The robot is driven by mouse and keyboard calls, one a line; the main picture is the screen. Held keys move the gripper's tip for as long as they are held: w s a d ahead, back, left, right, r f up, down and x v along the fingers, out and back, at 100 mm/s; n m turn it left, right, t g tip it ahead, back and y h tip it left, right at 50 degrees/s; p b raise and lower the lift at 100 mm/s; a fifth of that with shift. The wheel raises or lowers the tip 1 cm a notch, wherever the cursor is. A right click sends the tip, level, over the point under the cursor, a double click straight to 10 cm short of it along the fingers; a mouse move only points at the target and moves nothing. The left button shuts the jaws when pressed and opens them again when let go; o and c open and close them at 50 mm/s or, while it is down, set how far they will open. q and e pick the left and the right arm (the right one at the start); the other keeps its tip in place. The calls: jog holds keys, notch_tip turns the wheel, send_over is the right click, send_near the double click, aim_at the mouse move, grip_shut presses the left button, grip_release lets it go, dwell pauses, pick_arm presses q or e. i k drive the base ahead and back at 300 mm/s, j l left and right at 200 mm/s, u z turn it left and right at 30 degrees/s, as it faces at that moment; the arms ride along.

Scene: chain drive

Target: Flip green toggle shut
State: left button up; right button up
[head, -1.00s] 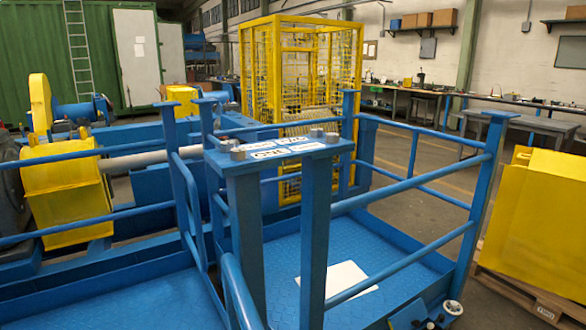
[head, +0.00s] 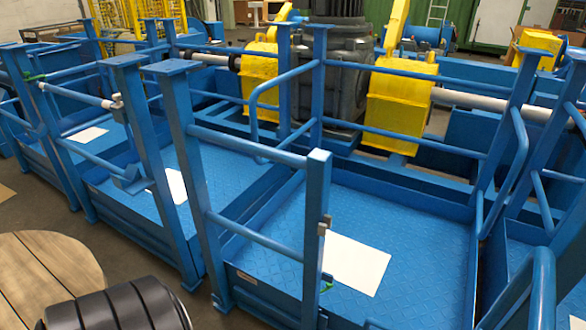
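A small green part (head: 326,287), which may be a toggle, sits low on the blue gate post (head: 316,225) in the front middle. It is too small to tell whether it is open or shut. Another green lever-like part (head: 35,77) shows on a blue post at the far left, roughly level beside the rail; its state is also unclear. Neither of my grippers is in view.
Blue railed platforms (head: 405,245) with white sheets (head: 355,263) fill the middle. A round wooden top (head: 45,268) and a black ribbed cylinder (head: 115,308) stand at the front left. Yellow guards (head: 402,105) and a dark machine (head: 330,85) stand behind. Grey floor is free at the left.

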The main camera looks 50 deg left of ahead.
aim_at(328, 286)
jog(key=u, duration=1.2)
jog(key=i+j, duration=0.1)
jog(key=j, duration=0.7)
jog(key=i+j, duration=0.15)
jog(key=j, duration=0.25)
